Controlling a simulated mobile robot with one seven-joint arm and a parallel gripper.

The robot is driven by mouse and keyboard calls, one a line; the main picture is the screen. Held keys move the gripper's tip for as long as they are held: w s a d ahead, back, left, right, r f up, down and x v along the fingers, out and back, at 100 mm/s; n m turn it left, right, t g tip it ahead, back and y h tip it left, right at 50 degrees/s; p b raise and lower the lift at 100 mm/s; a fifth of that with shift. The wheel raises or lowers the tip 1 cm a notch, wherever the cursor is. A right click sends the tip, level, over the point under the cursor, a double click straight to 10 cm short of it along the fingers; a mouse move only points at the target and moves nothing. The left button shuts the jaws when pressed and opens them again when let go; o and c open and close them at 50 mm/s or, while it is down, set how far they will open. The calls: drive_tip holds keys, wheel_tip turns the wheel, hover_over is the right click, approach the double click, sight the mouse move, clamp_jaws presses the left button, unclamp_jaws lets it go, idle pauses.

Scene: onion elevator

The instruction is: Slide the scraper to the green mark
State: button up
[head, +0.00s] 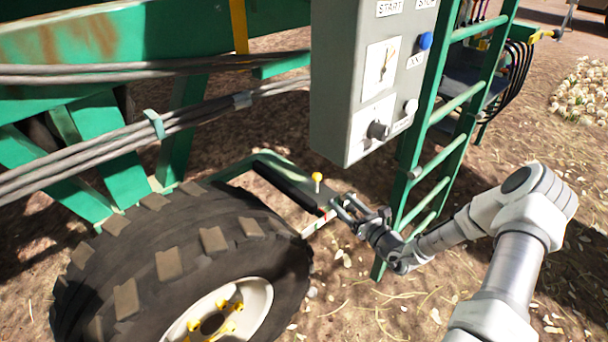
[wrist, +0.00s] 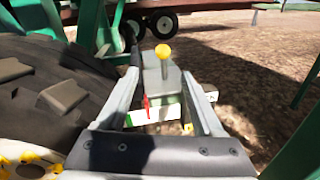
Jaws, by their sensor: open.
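In the wrist view the knob (wrist: 163,51) is upright above the grey block (wrist: 162,82), ahead of and between my fingers. A pale scale strip (wrist: 172,110) crosses below the block, with a red pointer (wrist: 147,101) near its left part. The strip shows partly in the head view (head: 318,223).
A large tyre (head: 140,262) stands close on the left. A grey control box (head: 365,90) hangs above. A green ladder (head: 440,120) rises just behind and right of my gripper. Open dirt ground lies to the right.

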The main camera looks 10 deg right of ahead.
drive_tip(key=b, duration=0.5)
hover_over(311, 187)
drive_tip(key=shift+f, duration=0.25)
clamp_jaws()
idle(1.2)
